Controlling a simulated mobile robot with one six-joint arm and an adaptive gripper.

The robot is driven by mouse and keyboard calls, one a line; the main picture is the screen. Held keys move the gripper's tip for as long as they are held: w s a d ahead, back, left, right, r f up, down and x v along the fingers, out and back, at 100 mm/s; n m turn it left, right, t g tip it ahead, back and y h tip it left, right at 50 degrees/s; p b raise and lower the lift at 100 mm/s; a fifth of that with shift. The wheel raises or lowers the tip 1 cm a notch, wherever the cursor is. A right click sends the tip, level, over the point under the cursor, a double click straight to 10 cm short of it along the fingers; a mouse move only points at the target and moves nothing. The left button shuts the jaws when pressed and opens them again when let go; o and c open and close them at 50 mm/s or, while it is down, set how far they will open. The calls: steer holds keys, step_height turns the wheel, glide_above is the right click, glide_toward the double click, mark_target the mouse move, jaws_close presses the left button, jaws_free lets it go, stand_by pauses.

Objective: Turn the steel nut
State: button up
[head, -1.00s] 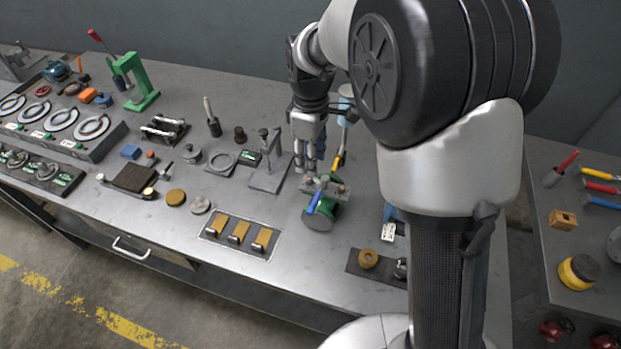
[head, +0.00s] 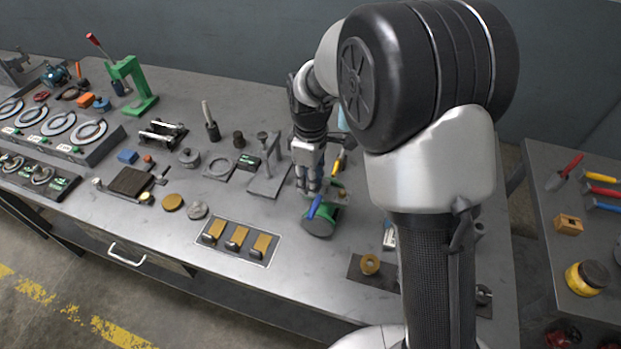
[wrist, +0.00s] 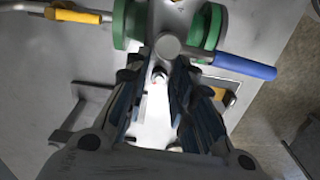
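A dark plate (head: 360,280) lies near the bench's front edge, left of my arm column. A brass-coloured ring or nut (head: 370,264) sits on it. A small dark grey piece (head: 484,295) shows on the column's other side; I cannot tell if it is the steel nut. The column hides the middle of the plate. My gripper (head: 312,188) points down just over a green fixture (head: 321,224) with a blue handle, well left of and behind the plate. In the wrist view my fingers (wrist: 157,72) are apart, with no object clearly held between them.
In the wrist view the green fixture (wrist: 206,28) and its blue handle (wrist: 245,66) are close to the fingertips. A panel of yellow switches (head: 238,240) lies front left. A steel stand (head: 268,178) is left of my gripper. A second bench (head: 545,215) stands right.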

jaws_close()
steer(key=shift+m+p, duration=0.45)
steer(key=shift+m, duration=0.35)
steer(key=shift+o, duration=1.8)
jaws_free()
step_height(320, 180, up, 12)
